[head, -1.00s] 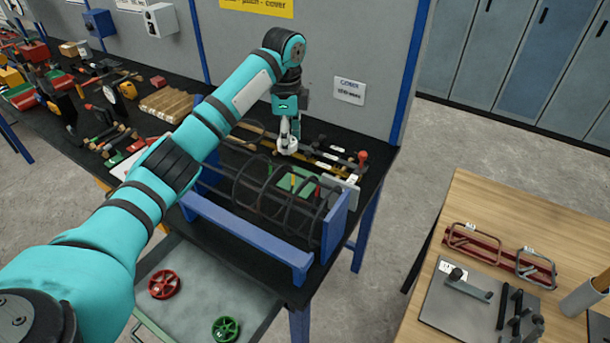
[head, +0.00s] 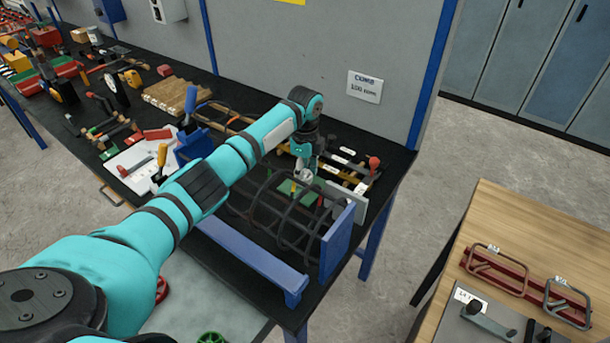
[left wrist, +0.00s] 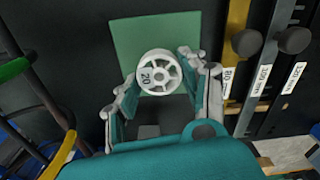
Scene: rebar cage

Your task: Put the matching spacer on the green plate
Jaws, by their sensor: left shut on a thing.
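A white spoked wheel spacer (left wrist: 159,73) marked 20 is held between the fingers of my left gripper (left wrist: 160,85). In the head view my left gripper (head: 305,175) is behind the rebar cage, with the white spacer at its tip. The green plate (left wrist: 135,35) lies flat on the black bench, beyond and under the spacer in the left wrist view. In the head view the green plate (head: 287,188) is partly hidden by the cage bars. I cannot tell whether the spacer touches the plate. My right gripper is out of view.
The dark rebar cage (head: 262,215) with a blue end plate (head: 337,243) stands in front of the green plate. Labelled bars lie right of the plate in the wrist view (left wrist: 265,75). A green wheel (head: 210,338) and a partly hidden red wheel lie in the tray below.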

